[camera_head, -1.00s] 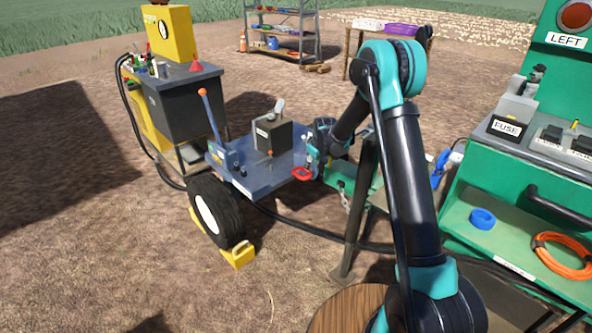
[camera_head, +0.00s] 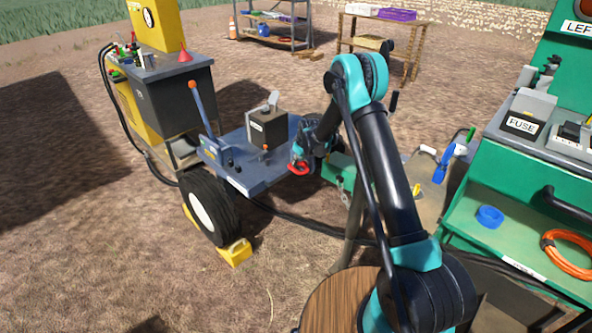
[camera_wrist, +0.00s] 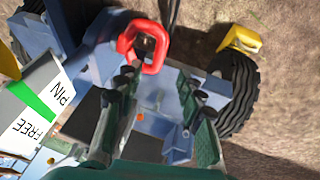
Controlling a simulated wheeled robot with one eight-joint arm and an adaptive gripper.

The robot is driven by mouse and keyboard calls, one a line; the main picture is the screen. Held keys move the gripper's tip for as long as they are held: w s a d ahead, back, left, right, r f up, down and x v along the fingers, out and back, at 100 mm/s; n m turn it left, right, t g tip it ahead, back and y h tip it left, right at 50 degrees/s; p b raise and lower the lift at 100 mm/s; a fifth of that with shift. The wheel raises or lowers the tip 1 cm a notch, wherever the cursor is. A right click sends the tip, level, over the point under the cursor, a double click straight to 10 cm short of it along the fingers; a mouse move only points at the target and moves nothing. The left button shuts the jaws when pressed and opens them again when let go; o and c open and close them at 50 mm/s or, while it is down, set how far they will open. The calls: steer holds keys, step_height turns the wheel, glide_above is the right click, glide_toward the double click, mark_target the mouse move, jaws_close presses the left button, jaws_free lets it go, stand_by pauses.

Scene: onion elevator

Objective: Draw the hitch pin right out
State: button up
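The hitch pin shows as a red loop handle (camera_head: 299,168) at the right corner of the blue trailer deck, beside the green drawbar (camera_head: 338,170). In the wrist view the red loop (camera_wrist: 145,46) lies just past my fingertips, nearer the left finger. Its shank is hidden. My gripper (camera_head: 301,153) is just above the loop in the head view. In the wrist view my gripper (camera_wrist: 162,78) has its two fingers spread apart with nothing held between them. I cannot tell whether a finger touches the loop.
The blue trailer deck (camera_head: 262,176) carries a dark labelled box (camera_head: 268,130) and an orange-handled lever (camera_head: 200,105). A chocked wheel (camera_head: 208,208) stands at its left. A "PIN FREE" label (camera_wrist: 45,110) fills the wrist view's left. The green console (camera_head: 510,210) stands at the right.

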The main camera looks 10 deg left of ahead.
mark_target(296, 170)
steer(key=x, duration=0.9)
steer(key=shift+c, duration=0.2)
jaws_close()
